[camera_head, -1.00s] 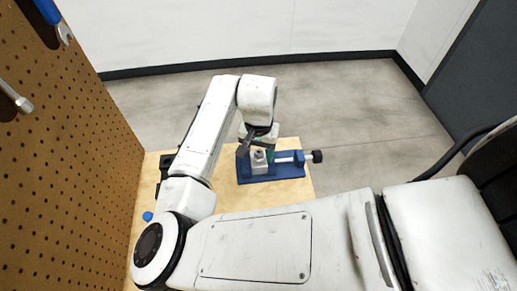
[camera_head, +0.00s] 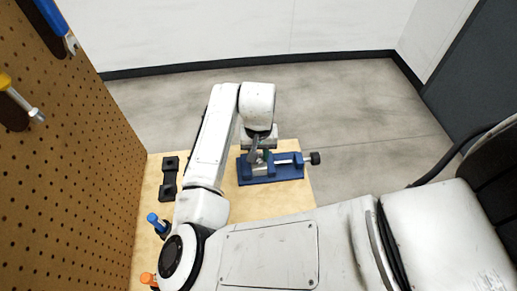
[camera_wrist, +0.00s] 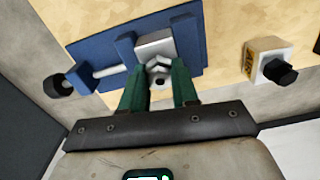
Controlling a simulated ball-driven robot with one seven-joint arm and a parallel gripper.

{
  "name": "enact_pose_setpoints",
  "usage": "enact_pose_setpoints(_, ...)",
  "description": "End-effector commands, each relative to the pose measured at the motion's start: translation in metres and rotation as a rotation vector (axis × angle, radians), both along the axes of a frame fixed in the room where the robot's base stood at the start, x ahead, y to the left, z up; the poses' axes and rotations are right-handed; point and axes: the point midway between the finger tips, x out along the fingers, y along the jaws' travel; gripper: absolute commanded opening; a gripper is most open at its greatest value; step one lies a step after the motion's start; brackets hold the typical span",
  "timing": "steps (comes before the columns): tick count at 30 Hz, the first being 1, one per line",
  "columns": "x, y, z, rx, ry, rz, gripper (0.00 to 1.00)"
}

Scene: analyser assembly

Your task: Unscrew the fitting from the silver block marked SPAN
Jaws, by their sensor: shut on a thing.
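The silver block (camera_wrist: 155,44) sits clamped in a blue vise (camera_wrist: 190,38); no SPAN marking is readable on it. A silver fitting (camera_wrist: 158,68) with a faceted body and a dark opening shows at the block's near side. The green fingers of my gripper (camera_wrist: 159,84) are on either side of the fitting and shut on it. In the head view, my gripper (camera_head: 262,154) is down at the blue vise (camera_head: 285,174), and my arm and gripper hide most of the block and fitting.
A pale block with a yellow label and black knob (camera_wrist: 272,62) stands beside the vise. A black holder (camera_head: 169,180), a blue-topped item (camera_head: 157,222) and an orange-topped item (camera_head: 148,279) are on the wooden bench. A pegboard (camera_head: 60,170) with hanging tools borders the left.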

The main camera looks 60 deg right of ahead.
Motion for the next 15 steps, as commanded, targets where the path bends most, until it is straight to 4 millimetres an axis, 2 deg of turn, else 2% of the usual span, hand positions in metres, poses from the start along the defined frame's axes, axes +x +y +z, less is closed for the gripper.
enact_pose_setpoints(4, -0.0002, -0.0001, 0.0021, -0.001, 0.002, 0.085, 0.0)
enact_pose_setpoints(15, 0.0, -0.0001, 0.0011, 0.0, 0.001, 0.11, 0.0)
